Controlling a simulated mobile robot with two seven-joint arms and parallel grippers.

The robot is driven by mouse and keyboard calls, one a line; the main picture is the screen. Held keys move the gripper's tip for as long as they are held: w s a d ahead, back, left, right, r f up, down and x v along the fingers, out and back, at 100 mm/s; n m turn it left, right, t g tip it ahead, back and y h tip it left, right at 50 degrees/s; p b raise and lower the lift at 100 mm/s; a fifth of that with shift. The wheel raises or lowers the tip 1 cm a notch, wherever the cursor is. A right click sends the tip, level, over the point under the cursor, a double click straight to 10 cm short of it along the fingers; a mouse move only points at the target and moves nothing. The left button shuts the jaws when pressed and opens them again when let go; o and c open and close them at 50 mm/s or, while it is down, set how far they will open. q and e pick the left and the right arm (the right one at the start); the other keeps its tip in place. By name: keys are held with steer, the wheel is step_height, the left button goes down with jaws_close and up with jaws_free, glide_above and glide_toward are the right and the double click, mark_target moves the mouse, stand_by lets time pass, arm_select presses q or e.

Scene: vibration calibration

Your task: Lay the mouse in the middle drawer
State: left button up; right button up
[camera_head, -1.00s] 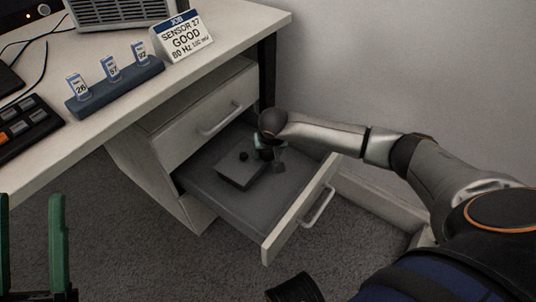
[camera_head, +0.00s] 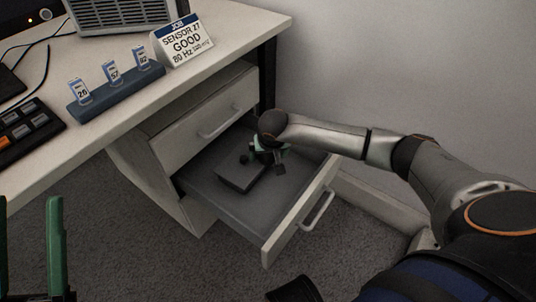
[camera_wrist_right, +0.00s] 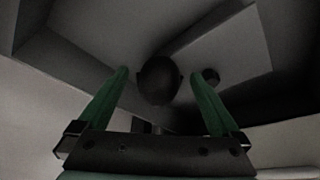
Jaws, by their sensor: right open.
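The pulled-out drawer (camera_head: 220,207) is under the desk, below a shut one. My right gripper (camera_head: 266,160) is low inside it, fingers pointing down. In the right wrist view the green fingers (camera_wrist_right: 159,76) are apart. A dark rounded thing (camera_wrist_right: 159,82), likely the mouse, shows between the fingertips, with gaps visible on both sides. I cannot tell whether it rests on the drawer floor. In the head view the gripper largely hides it. My left gripper (camera_head: 30,215) is open and empty at the lower left, far from the drawer.
A flat grey box (camera_head: 240,178) with a dark knob lies in the drawer, close beside my right gripper. The desk (camera_head: 100,125) holds a blue rack (camera_head: 115,92), a sensor sign (camera_head: 184,42) and a button pad (camera_head: 25,130). A wall stands behind the drawer.

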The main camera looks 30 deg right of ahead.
steer(key=p+v, duration=0.5)
steer(key=v, duration=0.6)
steer(key=s+a+m+g+y, duration=0.25)
steer(key=s+a+y, duration=0.35)
steer(key=a, duration=0.5)
steer(key=s+a+m+g+y, duration=0.2)
steer(key=s+a+m+y, duration=0.1)
steer(key=s+a, duration=0.6)
steer(key=s+a+r+m+g+y, duration=0.2)
steer(key=s+a+r+m+y, duration=0.4)
steer(key=a+r, duration=0.3)
step_height(320, 180, up, 16)
steer(key=s+m+t+y, duration=0.2)
steer(key=m+t+y, duration=0.1)
steer(key=m+y, duration=0.85)
arm_select(q)
steer(key=shift+t, duration=0.3)
steer(key=r, duration=0.5)
steer(key=shift+s+a+r, duration=0.2)
steer(key=shift+a+r, duration=0.15)
steer(key=shift+r, duration=0.05)
arm_select(e)
steer(key=w+d+r+m+t+h, duration=0.2)
steer(key=d+m+t+h, duration=0.3)
steer(key=m+t, duration=0.5)
steer(key=w+d+r+m+t+h, duration=0.3)
steer(key=d+r+m+t+h, duration=0.2)
steer(key=m, duration=1.8)
steer(key=d+t, duration=0.3)
steer(key=t, duration=0.3)
